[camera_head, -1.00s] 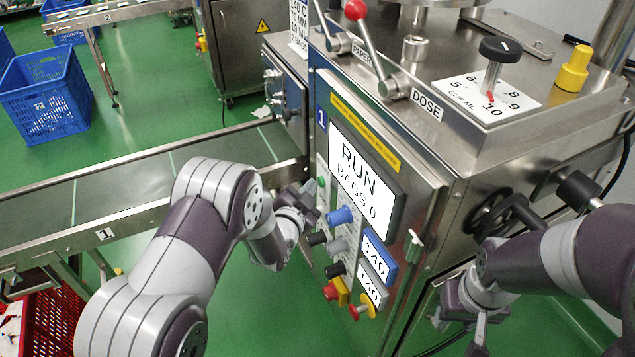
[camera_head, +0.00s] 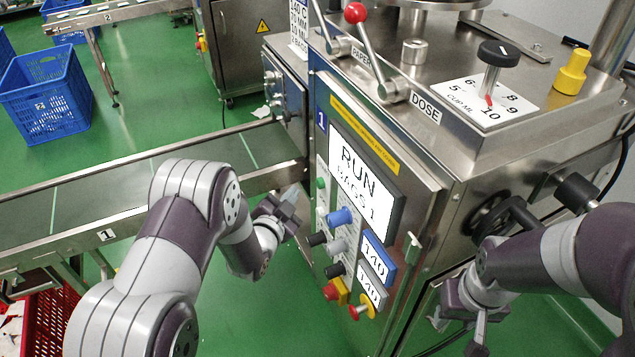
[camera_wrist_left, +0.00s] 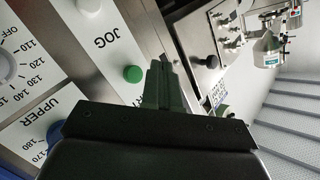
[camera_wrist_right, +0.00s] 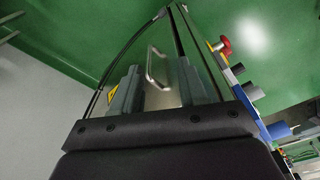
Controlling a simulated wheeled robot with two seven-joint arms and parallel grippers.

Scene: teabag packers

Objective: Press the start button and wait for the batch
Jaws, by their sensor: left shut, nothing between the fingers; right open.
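The packing machine's screen (camera_head: 362,183) reads RUN, with BAGS 1 below it. In the left wrist view, a green button (camera_wrist_left: 133,74) shows beside the closed fingertips (camera_wrist_left: 160,66), near the JOG label. My right gripper (camera_head: 460,325) is open and low in front of the machine's side. In the right wrist view, its fingers (camera_wrist_right: 157,85) have a metal handle visible beyond them.
The conveyor (camera_head: 120,190) runs leftward from the machine. Red and yellow knobs (camera_head: 350,300) lie low on the panel. The lever with a red ball (camera_head: 356,12) and the dose dial (camera_head: 490,102) are on top. A blue crate (camera_head: 45,95) stands at the far left.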

